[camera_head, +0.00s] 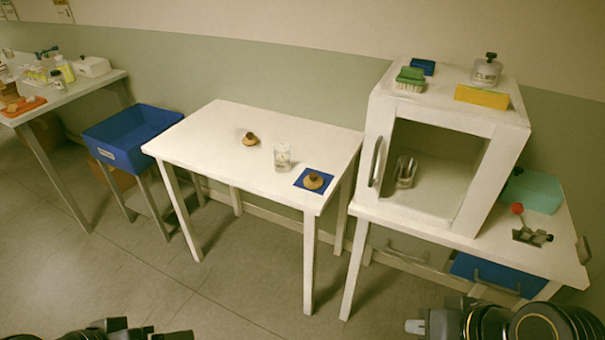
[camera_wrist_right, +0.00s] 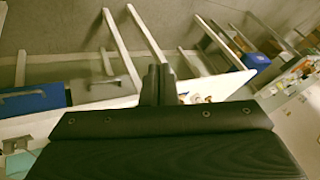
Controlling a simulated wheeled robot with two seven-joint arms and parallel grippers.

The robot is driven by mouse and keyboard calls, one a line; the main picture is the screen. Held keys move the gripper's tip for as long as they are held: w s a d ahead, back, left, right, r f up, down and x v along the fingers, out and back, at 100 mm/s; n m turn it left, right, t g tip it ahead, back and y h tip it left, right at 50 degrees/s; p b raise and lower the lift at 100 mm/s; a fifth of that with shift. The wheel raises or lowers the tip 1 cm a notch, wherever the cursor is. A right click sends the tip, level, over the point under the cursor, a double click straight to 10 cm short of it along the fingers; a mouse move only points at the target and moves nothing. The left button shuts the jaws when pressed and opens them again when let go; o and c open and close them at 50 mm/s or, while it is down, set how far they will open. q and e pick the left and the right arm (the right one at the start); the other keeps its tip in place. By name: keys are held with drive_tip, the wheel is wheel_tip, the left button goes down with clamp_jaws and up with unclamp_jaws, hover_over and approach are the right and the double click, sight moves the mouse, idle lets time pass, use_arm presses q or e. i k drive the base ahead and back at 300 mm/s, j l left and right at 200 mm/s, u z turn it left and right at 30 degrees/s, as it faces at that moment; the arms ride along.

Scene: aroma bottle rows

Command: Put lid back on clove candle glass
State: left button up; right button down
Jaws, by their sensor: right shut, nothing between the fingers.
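A labelled jar (camera_head: 487,72) with a dark knobbed top stands on the white cabinet; its lettering looks like "CLOVE". On the middle table, a clear candle glass (camera_head: 282,158) stands upright; its label is too small to read. One round wooden lid with a dark knob (camera_head: 250,140) lies behind and left of it. My right gripper (camera_wrist_right: 159,68) is shut and empty, well away from these things. My left arm shows only at the bottom left; its fingers are not clear.
The white cabinet (camera_head: 453,106) is open in front, with a clear glass (camera_head: 405,173) inside. A green brush (camera_head: 410,79) and yellow block (camera_head: 482,97) are on top. A blue bin (camera_head: 130,139) stands left of the table (camera_head: 215,139). The table's left part is clear.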

sight(282, 150)
drive_tip(key=i+j+z, duration=0.2)
drive_tip(key=i+j, duration=0.3)
drive_tip(key=i+j+z, duration=0.15)
drive_tip(key=i+j, duration=0.35)
drive_tip(key=i+j+z, duration=0.2)
drive_tip(key=i+j, duration=0.25)
drive_tip(key=j, duration=0.25)
